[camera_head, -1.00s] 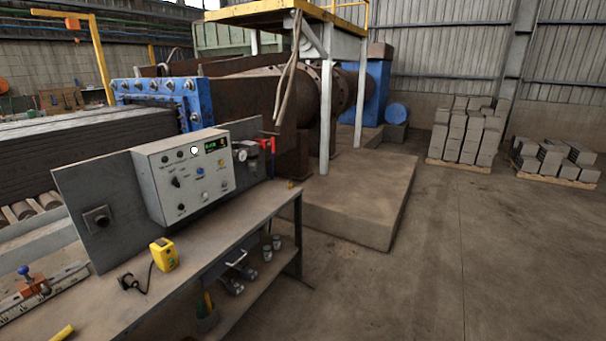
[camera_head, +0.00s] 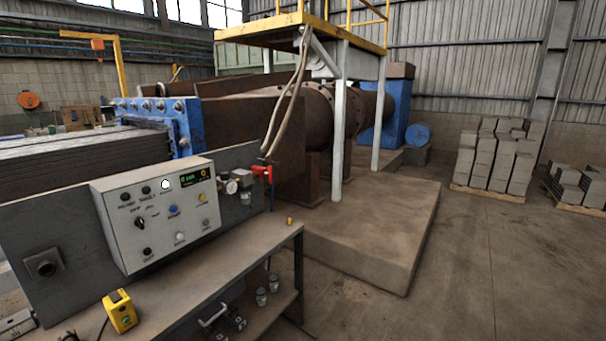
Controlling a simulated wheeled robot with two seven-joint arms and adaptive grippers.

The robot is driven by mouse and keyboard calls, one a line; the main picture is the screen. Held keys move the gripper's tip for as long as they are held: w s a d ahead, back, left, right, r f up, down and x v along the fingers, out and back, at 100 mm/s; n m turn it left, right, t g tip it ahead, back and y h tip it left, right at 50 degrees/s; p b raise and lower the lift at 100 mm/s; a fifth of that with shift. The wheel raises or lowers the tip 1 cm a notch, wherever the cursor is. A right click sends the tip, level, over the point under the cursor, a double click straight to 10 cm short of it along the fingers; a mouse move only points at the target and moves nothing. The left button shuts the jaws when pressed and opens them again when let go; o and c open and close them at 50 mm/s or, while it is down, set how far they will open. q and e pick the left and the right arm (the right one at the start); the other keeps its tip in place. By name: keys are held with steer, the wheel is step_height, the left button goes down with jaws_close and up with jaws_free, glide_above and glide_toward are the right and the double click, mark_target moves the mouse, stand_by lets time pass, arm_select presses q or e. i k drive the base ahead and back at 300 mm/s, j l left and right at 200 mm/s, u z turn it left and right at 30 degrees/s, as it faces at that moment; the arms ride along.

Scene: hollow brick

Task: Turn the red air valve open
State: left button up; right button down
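The red air valve (camera_head: 263,172) sits at the right end of the grey back panel (camera_head: 55,225) on the workbench, beside a round pressure gauge (camera_head: 231,187). Its red handle shows a top bar and a part hanging down; the exact handle position is too small to tell. A grey control box (camera_head: 160,215) with knobs, buttons and a lit green display stands to the left of the gauge. Neither of my grippers shows in the head view.
The workbench top (camera_head: 210,265) is mostly clear below the valve. A yellow box (camera_head: 120,311) with a cable lies at the front left. A concrete plinth (camera_head: 375,240) stands behind the bench. Open floor (camera_head: 480,290) lies to the right, with brick stacks (camera_head: 495,155) farther back.

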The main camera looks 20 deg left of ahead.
mark_target(270, 173)
steer(key=i+z, duration=0.2)
steer(key=i, duration=0.6)
steer(key=i+u, duration=0.15)
steer(key=i, duration=0.25)
steer(key=i+l+u, duration=0.1)
steer(key=i, duration=0.3)
steer(key=i+l+u, duration=0.15)
steer(key=i+u, duration=0.35)
steer(key=i+l+u, duration=0.3)
steer(key=u, duration=0.2)
steer(key=i+l+u, duration=0.3)
steer(key=l+u, duration=0.2)
steer(key=i+l+u, duration=0.2)
steer(key=l+u, duration=0.3)
